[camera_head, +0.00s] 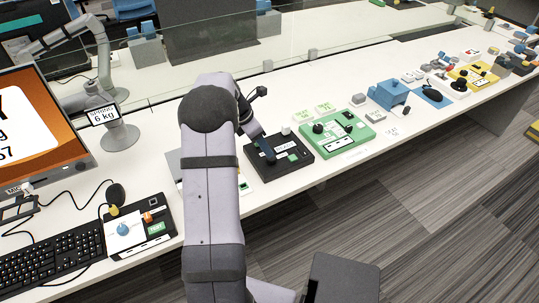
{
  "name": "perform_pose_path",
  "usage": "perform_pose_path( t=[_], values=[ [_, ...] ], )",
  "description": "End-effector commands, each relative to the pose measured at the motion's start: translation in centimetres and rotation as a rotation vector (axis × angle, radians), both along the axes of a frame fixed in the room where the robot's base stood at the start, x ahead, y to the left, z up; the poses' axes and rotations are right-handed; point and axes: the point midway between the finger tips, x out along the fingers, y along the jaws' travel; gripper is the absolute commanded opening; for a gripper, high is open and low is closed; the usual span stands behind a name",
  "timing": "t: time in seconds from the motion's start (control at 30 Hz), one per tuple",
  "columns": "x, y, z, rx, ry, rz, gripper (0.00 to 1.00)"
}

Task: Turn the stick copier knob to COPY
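A black box-shaped device (300,163) with a small white display and a green label stands on the white bench, right of my arm. It may be the stick copier, but its lettering is too small to read surely. My gripper (267,154) is small in the picture and points down over the left part of this device. I cannot tell whether it touches it or whether its fingers are apart. No knob on the black device can be made out; my gripper and arm cover part of its top.
A green device (345,135) with black knobs stands just right. A blue device (388,94) and a yellow one (472,77) stand farther along the bench (330,78). At left are a monitor (40,130), a keyboard (50,255) and a black-and-white panel (138,226). A glass screen runs behind.

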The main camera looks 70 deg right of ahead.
Motion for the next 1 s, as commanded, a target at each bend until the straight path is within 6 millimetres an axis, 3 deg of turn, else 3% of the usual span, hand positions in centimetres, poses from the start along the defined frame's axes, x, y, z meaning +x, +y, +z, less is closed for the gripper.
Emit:
perform_pose_path(
  t=[0.17,0.6,1.0],
  values=[
    [-0.3,-0.2,-1.0,0.002,0.001,-0.003,0.47],
    [-1.7,-1.6,-5.8,0.002,-0.001,-0.004,0.47],
    [-2.0,-1.9,-6.8,0.000,-0.002,-0.004,0.47]
  ],
)
